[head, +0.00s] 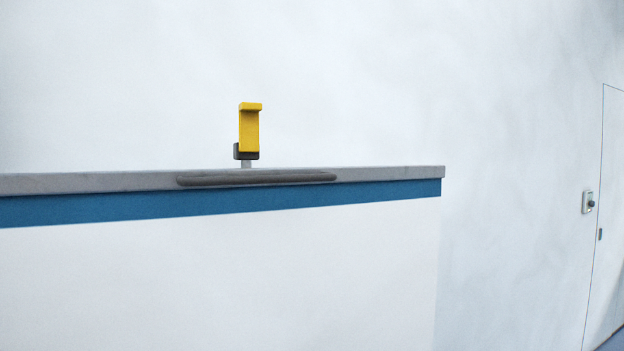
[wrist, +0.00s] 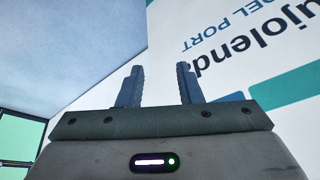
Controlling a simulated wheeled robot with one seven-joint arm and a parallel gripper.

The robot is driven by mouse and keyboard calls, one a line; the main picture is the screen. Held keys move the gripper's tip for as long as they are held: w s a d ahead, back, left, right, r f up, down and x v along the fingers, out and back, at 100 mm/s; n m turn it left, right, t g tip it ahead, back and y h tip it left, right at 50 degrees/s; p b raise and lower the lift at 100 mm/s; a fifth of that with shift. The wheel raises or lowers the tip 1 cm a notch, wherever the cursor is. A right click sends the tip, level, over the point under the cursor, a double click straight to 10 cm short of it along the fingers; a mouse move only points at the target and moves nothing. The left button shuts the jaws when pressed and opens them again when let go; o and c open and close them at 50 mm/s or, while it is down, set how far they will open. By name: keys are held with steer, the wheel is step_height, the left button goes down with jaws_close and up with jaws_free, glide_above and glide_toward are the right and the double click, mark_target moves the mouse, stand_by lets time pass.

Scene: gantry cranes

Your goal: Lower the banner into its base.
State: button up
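The banner (head: 220,270) is a white sheet with a blue band along its top, hanging from a grey top rail (head: 400,174) across the left and middle of the head view. A darker grey grip (head: 257,178) runs along the rail's front. A yellow hook-shaped piece (head: 249,130) in a dark holder stands above the rail. The base is not in view. My gripper (wrist: 158,85) shows only in the wrist view, its two fingers apart with nothing between them. Behind it is a white printed surface (wrist: 180,75) with dark and teal lettering; I cannot tell whether this is the banner.
A pale wall (head: 500,100) fills the background. At the far right is a door outline (head: 611,210) with a small wall fitting (head: 588,202) beside it. A green panel in a dark frame (wrist: 20,140) shows at the wrist view's lower left.

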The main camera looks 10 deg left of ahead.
steer(key=w+a+r+m+t+y, duration=0.2)
steer(key=w+a+r, duration=0.25)
steer(key=r, duration=0.35)
steer(key=m+t+y+b, duration=0.25)
steer(key=m+y, duration=0.35)
steer(key=y, duration=0.4)
glide_toward(274, 179)
steer(key=p+x, duration=0.3)
steer(key=x, duration=0.7)
steer(key=shift+w+a, duration=0.25)
steer(key=shift+a, duration=0.05)
steer(key=shift+f, duration=0.1)
jaws_close()
